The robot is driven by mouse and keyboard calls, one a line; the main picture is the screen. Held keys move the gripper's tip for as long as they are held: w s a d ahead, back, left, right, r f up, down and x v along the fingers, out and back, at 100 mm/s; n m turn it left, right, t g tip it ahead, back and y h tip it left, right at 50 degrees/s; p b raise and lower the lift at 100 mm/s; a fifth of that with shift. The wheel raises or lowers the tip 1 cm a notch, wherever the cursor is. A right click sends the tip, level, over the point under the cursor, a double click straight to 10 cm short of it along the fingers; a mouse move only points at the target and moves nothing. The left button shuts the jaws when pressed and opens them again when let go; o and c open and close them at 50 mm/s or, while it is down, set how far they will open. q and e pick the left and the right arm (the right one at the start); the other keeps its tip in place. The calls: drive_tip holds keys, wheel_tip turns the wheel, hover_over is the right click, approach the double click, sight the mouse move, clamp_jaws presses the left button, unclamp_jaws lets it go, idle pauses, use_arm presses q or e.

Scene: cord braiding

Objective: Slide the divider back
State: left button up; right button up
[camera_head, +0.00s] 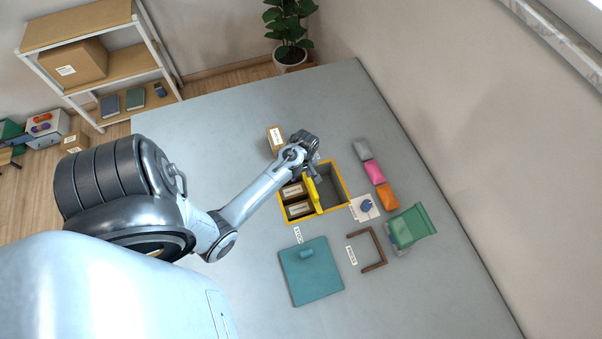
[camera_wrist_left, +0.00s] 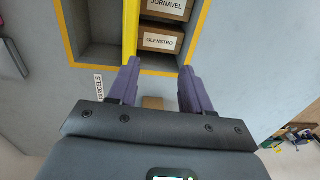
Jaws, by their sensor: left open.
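A yellow-rimmed bin (camera_head: 335,207) stands on the grey table. Its yellow divider (camera_head: 312,196) separates a left compartment with small labelled cartons (camera_head: 299,209) from an empty dark right compartment. In the left wrist view the divider (camera_wrist_left: 131,30) runs beside cartons marked JORNAVEL (camera_wrist_left: 166,6) and GLENSTRO (camera_wrist_left: 160,41). My left gripper (camera_head: 313,166) is over the far end of the bin. In its wrist view the gripper (camera_wrist_left: 157,67) is open and empty, one finger overlapping the divider's near end. Whether they touch is unclear. My right gripper is out of view.
A loose carton (camera_head: 276,138) sits close behind the left gripper. Grey, pink and orange pouches (camera_head: 375,172) and a green item (camera_head: 410,226) lie right of the bin. A teal lid-like panel (camera_head: 312,278) and a brown U-shaped frame (camera_head: 375,262) lie in front.

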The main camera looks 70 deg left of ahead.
use_arm(q)
drive_tip(key=b, duration=0.2)
approach(311, 184)
drive_tip(key=shift+s+d+t, duration=0.15)
drive_tip(key=shift+s+t, duration=0.05)
drive_tip(key=shift+t, duration=0.2)
drive_tip(key=shift+f, duration=0.6)
drive_tip(key=f+b, duration=0.2)
drive_tip(key=f, duration=0.7)
drive_tip(key=shift+a+b, duration=0.2)
drive_tip(key=shift+b, duration=0.1)
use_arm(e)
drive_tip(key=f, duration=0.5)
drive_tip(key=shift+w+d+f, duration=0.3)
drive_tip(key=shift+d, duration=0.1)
use_arm(q)
drive_tip(key=shift+c, duration=0.5)
clamp_jaws()
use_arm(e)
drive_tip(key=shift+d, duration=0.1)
